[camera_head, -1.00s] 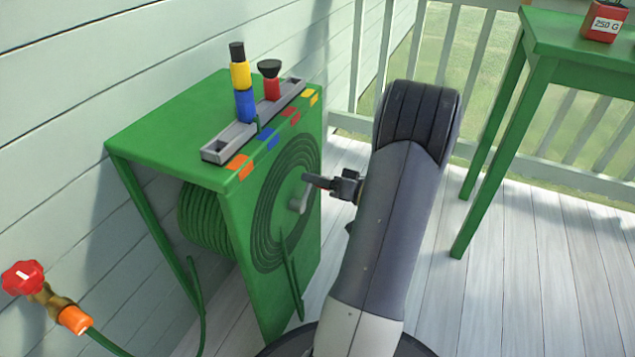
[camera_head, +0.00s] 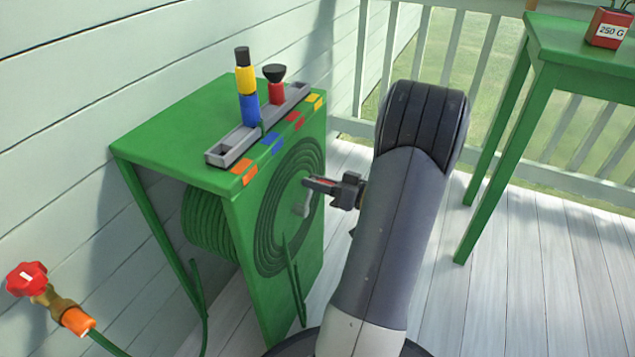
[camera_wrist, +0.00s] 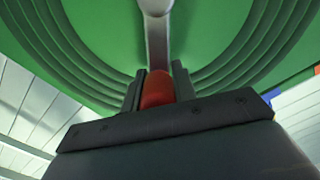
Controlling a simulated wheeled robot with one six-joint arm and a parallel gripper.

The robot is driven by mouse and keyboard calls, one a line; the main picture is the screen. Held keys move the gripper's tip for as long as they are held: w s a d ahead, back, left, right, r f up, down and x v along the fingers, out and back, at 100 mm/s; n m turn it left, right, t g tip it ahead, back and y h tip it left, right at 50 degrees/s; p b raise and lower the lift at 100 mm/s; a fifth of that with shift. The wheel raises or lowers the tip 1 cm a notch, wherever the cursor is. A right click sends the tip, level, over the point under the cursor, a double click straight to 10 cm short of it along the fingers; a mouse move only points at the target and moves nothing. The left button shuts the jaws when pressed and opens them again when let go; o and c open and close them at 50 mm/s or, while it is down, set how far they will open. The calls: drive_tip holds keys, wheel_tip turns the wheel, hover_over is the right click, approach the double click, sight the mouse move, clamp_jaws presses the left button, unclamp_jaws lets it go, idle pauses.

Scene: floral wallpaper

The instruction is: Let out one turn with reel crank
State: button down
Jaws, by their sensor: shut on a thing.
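The green hose reel (camera_head: 313,247) stands against the wall, with dark concentric rings on its side panel. The grey reel crank (camera_head: 301,209) sits at the middle of the rings. My gripper (camera_head: 312,182) is at the crank's outer end, up and to the right of its hub. In the wrist view the grey crank arm (camera_wrist: 157,45) runs down from its hub to a red handle (camera_wrist: 157,90). My gripper (camera_wrist: 158,88) is shut on that red handle, one finger on each side. The green hose (camera_head: 200,215) is wound inside the reel; a loose length hangs at the front.
A grey tray (camera_head: 232,152) on top holds a yellow-and-blue nozzle (camera_head: 247,90) and a red one (camera_head: 276,92). A red-handled tap (camera_head: 27,279) with an orange connector is at lower left. A green table (camera_head: 545,45) with a red box (camera_head: 607,27) stands right. The deck between is clear.

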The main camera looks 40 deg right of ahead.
drive_tip(key=c, duration=1.1)
unclamp_jaws()
drive_tip(key=shift+c, duration=0.2)
drive_tip(key=shift+s, duration=0.1)
drive_tip(key=p+v, duration=0.2)
drive_tip(key=v, duration=0.8)
drive_tip(key=shift+s+d+p, duration=0.15)
drive_tip(key=shift+s+p, duration=0.15)
drive_tip(key=shift+p, duration=0.05)
drive_tip(key=shift+f, duration=0.1)
